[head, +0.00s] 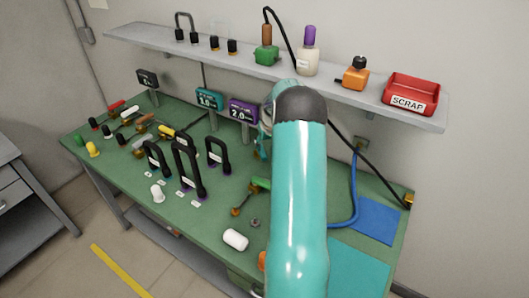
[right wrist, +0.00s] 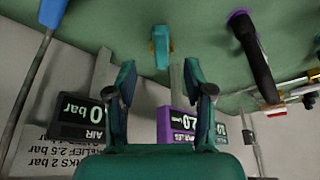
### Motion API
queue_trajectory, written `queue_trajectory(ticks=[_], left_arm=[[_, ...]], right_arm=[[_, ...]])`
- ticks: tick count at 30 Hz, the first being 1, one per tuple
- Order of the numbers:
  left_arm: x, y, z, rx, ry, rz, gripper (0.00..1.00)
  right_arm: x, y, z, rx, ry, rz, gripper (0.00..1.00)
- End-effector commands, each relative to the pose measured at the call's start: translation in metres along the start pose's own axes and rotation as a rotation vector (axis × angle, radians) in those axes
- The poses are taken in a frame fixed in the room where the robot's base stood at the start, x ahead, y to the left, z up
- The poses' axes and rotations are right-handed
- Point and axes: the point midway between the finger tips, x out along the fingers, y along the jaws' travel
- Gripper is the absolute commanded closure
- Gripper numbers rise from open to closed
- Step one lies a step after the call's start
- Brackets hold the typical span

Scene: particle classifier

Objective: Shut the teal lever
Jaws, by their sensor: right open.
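The teal lever (right wrist: 160,46) shows in the right wrist view against the green bench top, ahead of my right gripper and in line with the gap between its fingers. That picture is upside down. My right gripper (right wrist: 164,92) is open, with a finger on either side of the gap and nothing held between them. In the head view my teal right arm reaches over the bench, and the right gripper (head: 262,147) shows only in part beside it. I cannot make out the lever clearly there. My left gripper is not in view.
The purple gauge (head: 242,111) and teal gauge (head: 209,99) stand near the bench back. Black handles (head: 188,168) stand left of my arm. A shelf (head: 340,83) with bottles and a red scrap bin (head: 411,94) hangs above. A blue hose (head: 353,190) lies right.

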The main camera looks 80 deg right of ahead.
Motion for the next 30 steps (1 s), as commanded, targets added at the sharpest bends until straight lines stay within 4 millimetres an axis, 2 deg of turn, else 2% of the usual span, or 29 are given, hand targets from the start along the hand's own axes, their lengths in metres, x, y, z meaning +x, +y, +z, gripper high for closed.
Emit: queue_trajectory(ticks=[6,12,18,26,30], left_arm=[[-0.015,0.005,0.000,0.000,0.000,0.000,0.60],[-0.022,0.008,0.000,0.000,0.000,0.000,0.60],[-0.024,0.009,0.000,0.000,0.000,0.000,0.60],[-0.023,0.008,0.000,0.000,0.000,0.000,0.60],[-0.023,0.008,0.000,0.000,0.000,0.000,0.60]], right_arm=[[0.046,-0.001,0.000,-0.001,-0.004,-0.001,0.48],[0.076,-0.001,0.000,-0.001,-0.002,-0.001,0.48],[0.089,-0.002,-0.001,-0.002,0.001,0.000,0.48],[0.090,-0.002,0.000,-0.002,0.000,-0.001,0.48],[0.090,-0.002,0.000,-0.002,0.000,-0.001,0.68]])
